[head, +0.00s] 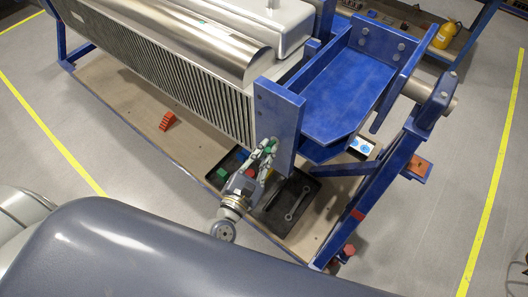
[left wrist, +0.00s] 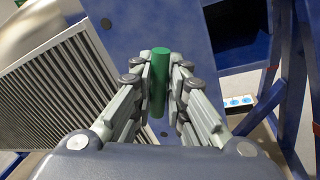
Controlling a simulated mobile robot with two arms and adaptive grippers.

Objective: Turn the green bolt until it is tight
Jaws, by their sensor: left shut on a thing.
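The green bolt (left wrist: 160,75) stands out from the face of a blue upright plate (head: 279,115) at the end of the ribbed metal unit. In the left wrist view the bolt lies between both fingers of my left gripper (left wrist: 160,92), which are closed on its sides. In the head view my left gripper (head: 265,152) reaches up to the lower part of the plate, and only a little green shows between its fingers. How far the bolt sits in the plate is hidden. My right gripper is in neither view.
A black tray (head: 270,219) with a wrench (head: 297,203) lies on the wooden base below. A red block (head: 167,121) lies on the base to the left. A blue slanted post (head: 380,190) stands to the right. A yellow bottle (head: 444,36) stands at the back right.

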